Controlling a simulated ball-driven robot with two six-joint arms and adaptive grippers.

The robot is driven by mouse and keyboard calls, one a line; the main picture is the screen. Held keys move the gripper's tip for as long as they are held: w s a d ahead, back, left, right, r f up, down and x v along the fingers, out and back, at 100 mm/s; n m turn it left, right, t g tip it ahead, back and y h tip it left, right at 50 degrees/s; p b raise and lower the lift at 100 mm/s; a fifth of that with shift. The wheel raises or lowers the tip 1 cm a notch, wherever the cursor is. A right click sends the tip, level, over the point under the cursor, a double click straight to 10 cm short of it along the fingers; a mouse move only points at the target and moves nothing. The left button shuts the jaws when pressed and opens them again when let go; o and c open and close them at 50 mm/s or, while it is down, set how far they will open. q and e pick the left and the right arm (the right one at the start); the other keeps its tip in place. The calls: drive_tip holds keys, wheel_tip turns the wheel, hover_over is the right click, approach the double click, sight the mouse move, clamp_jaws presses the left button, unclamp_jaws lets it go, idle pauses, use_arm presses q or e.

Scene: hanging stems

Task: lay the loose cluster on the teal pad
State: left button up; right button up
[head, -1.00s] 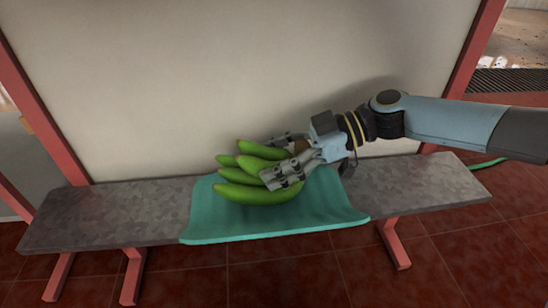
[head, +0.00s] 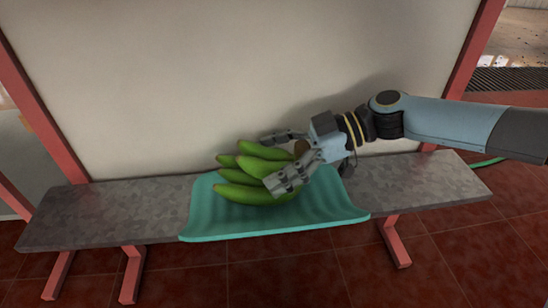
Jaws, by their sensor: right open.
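The loose cluster of green bananas (head: 243,193) rests on the teal pad (head: 330,213), near the pad's middle and left part. Its fruit tips point left and its brown stem end is at the right, near my right gripper's palm. My right gripper (head: 281,160) comes in from the right and is open, one finger behind the cluster and one in front of it. The front finger hides part of the fruit. I cannot tell whether the fingers touch the cluster. My left gripper is not in view.
The pad lies on a grey stone-like bench (head: 110,211) with red legs (head: 394,242). A pale panel (head: 230,70) in a red frame stands behind it. The bench is bare on both sides of the pad. A green hose (head: 487,163) lies at right.

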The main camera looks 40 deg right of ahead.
sight(305, 148)
drive_tip(key=shift+s, duration=0.1)
drive_tip(key=v, duration=0.5)
drive_tip(key=shift+s+d, duration=0.15)
drive_tip(key=shift+d, duration=0.1)
drive_tip(key=shift+v, duration=0.9)
drive_tip(key=shift+r, duration=0.2)
